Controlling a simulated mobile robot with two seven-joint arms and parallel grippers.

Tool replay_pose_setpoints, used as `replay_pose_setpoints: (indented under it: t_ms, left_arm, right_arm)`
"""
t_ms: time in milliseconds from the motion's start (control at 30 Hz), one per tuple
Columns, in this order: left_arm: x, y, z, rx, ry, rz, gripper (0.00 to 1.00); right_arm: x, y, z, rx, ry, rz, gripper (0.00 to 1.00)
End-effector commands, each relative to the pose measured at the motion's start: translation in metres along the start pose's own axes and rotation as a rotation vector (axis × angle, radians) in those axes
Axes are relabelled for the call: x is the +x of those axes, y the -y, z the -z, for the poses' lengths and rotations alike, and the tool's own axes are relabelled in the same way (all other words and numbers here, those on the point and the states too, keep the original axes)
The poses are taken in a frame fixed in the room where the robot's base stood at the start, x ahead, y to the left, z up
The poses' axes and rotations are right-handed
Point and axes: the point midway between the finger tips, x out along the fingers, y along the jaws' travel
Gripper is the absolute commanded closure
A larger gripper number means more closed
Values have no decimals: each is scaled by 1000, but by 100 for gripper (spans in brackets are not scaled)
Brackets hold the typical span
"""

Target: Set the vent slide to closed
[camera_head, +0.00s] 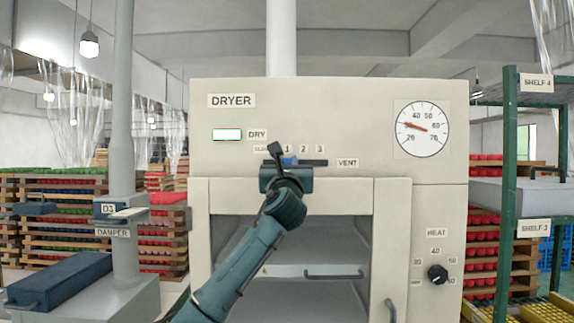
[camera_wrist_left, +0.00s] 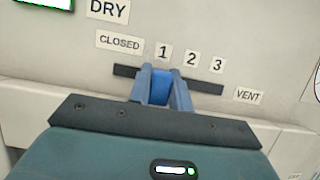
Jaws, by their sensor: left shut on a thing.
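The vent slide is a blue knob (camera_wrist_left: 160,87) in a dark horizontal slot (camera_wrist_left: 205,88) on the dryer front. In the left wrist view it stands below the label 1, right of the label CLOSED (camera_wrist_left: 119,42). My left gripper (camera_wrist_left: 161,84) is shut on the knob, with one finger on each side. In the head view, my left gripper (camera_head: 284,162) reaches up to the slot (camera_head: 316,163), and the blue knob (camera_head: 290,161) shows only partly. The CLOSED label is partly hidden there. My right gripper is not in view.
The dryer (camera_head: 438,192) has an opening below the slot, a temperature dial (camera_head: 422,128) and a heat knob (camera_head: 437,274). A damper pipe (camera_head: 122,190) stands at the left. A green shelf rack (camera_head: 508,180) stands at the right.

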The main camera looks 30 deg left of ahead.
Motion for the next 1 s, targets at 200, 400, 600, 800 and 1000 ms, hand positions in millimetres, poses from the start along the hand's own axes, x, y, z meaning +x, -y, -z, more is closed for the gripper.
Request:
replay_pose_setpoints:
  t_ms: [200, 400, 600, 800, 1000]
  left_arm:
    - [2, -28, -1, 3, 0, -5, 100]
    - [0, -45, 0, 2, 0, -3, 100]
    - [0, -46, 0, 1, -1, -5, 100]
    - [0, -46, 0, 2, 0, -5, 68]
    - [0, -45, 0, 1, 0, -3, 58]
  right_arm:
    - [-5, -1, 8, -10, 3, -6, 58]
    - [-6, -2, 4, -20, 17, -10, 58]
    - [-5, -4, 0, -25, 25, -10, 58]
    - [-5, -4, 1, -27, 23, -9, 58]
    - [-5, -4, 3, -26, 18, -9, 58]
